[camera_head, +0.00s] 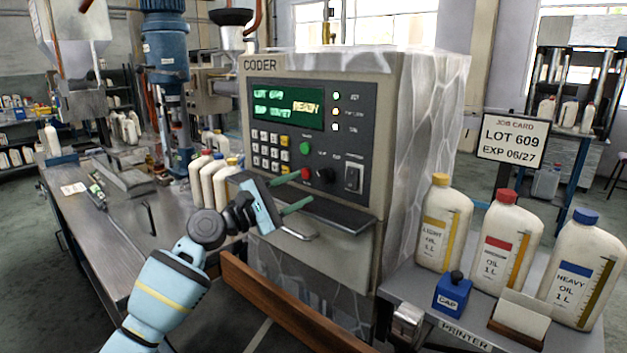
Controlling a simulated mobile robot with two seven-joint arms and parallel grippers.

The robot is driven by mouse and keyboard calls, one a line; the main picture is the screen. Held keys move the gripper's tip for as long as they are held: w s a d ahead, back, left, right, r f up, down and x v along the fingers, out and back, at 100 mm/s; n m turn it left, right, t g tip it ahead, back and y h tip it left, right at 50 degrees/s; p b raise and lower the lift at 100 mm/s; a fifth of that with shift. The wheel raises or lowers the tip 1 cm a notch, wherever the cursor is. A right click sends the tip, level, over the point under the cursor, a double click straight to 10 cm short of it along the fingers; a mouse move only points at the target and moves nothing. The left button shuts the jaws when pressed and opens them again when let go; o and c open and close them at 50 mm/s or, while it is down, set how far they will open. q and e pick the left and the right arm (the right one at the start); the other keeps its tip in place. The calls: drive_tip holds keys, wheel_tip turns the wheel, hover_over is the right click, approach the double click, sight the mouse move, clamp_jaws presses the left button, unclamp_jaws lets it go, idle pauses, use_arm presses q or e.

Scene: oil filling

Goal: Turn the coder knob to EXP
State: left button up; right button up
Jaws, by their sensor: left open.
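The coder (310,66) is a grey box with a dark front panel. Its green display (287,107) reads LOT 609, EXP 06/27 and READY. The black round coder knob (326,176) sits low on the panel, between the red button (306,174) and a rocker switch (354,177). Small labels are around the knob, too small to read surely, and its pointer direction cannot be made out. My left gripper (305,187) is open and empty, its two green fingers apart in front of the lower panel. The fingertips are left of the knob, and contact is not visible. My right gripper is not in view.
A keypad (268,151) and green button (305,148) are on the panel. A dark ledge (335,214) juts out below it. At right, several oil bottles (497,240), a blue CAP box (452,294) and a job card (514,140) stand beside the coder. A steel bench (110,240) is at left.

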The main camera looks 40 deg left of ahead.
sight(320, 179)
use_arm(q)
drive_tip(key=x, duration=0.4)
drive_tip(key=shift+w+d+r+p, duration=0.1)
drive_tip(key=shift+w+d+p, duration=0.1)
drive_tip(key=shift+w+p, duration=0.15)
drive_tip(key=c, duration=0.7)
